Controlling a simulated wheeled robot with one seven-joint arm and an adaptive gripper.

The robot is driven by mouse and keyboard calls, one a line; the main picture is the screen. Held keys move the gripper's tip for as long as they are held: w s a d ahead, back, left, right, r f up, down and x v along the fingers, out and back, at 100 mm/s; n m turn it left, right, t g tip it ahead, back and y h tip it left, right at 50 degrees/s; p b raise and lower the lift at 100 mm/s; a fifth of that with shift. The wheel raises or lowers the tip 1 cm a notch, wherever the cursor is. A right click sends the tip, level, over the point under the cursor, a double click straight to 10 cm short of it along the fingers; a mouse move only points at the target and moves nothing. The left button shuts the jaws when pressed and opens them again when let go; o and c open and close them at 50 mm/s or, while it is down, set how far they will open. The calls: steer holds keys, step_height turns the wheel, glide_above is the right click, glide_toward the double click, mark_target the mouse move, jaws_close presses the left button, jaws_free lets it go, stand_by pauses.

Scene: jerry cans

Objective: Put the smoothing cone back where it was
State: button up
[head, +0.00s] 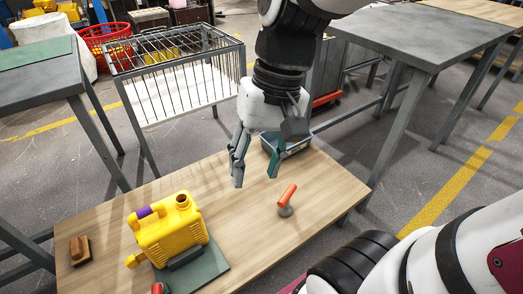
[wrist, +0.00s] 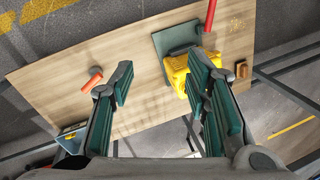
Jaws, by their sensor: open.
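An orange-handled tool (head: 287,194) with a grey end, which looks like the smoothing cone, rests on the wooden table (head: 120,215), right of the yellow can. It also shows in the wrist view (wrist: 90,80), left of the fingers. A second, red-handled tool (head: 157,288) is cut off at the bottom of the head view; I cannot make out its tip. My gripper (head: 256,173) is open and empty above the table, behind and left of the orange-handled tool. In the wrist view its fingers (wrist: 161,78) are spread, the right one partly covering the yellow can.
A yellow jerry can (head: 170,237) with a purple patch on its handle stands on a green mat (head: 212,268). A wooden brush (head: 80,250) lies at the left. A blue-grey bin (head: 290,149) sits at the table's back edge. A wire-sided cart (head: 180,75) stands behind.

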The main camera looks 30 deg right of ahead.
steer(key=s+r+n+h, duration=0.1)
steer(key=s+n+h, duration=0.1)
steer(key=s, duration=1)
steer(key=shift+s+d+r+n, duration=0.3)
steer(key=shift+r+n, duration=0.1)
step_height(320, 180, up, 29)
steer(key=t+p, duration=0.4)
steer(key=p, duration=2.3)
steer(key=shift+d, duration=0.25)
